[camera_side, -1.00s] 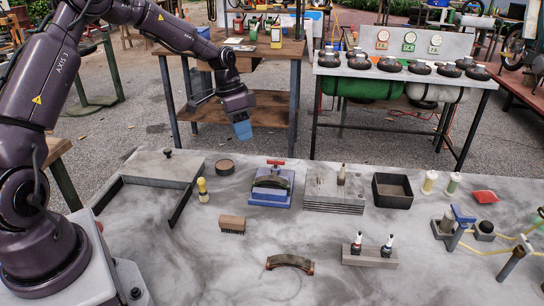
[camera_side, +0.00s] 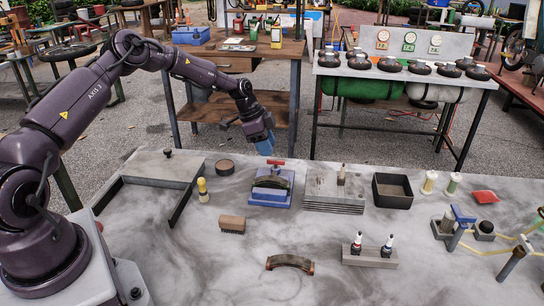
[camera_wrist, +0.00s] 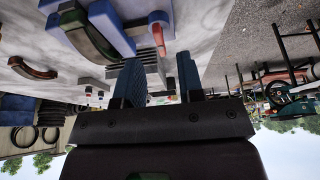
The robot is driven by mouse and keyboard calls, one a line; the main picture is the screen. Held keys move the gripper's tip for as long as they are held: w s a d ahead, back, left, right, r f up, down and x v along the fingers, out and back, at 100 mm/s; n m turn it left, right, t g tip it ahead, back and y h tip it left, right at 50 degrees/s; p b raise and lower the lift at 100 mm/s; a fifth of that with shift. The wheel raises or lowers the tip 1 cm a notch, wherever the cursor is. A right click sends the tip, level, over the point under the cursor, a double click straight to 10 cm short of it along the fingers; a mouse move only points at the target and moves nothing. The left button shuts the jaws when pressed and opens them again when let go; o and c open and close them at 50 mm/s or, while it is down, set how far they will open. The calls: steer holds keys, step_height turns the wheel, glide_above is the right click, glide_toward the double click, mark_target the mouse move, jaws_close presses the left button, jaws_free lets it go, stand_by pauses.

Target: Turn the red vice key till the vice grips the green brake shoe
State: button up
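The blue vice (camera_side: 270,198) stands on the grey bench, and it also shows in the wrist view (camera_wrist: 88,40). The dark green curved brake shoe (camera_side: 273,182) sits in the vice; it shows in the wrist view too (camera_wrist: 97,36). I cannot tell how tightly the jaws hold it. The red vice key (camera_side: 276,162) is on top at the back of the vice. In the wrist view the key (camera_wrist: 159,42) lies ahead of the gap between my fingers. My gripper (camera_side: 266,148) is open and empty, above and slightly left of the key, apart from it.
A stack of grey plates (camera_side: 335,190) stands right of the vice. A brush (camera_side: 232,224), a yellow-topped bottle (camera_side: 203,190) and a round dark tin (camera_side: 225,167) are to the left. A loose brown curved shoe (camera_side: 290,262) lies in front. The bench between is clear.

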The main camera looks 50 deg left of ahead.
mark_target(274, 160)
steer(key=shift+x, duration=2.1)
jaws_close()
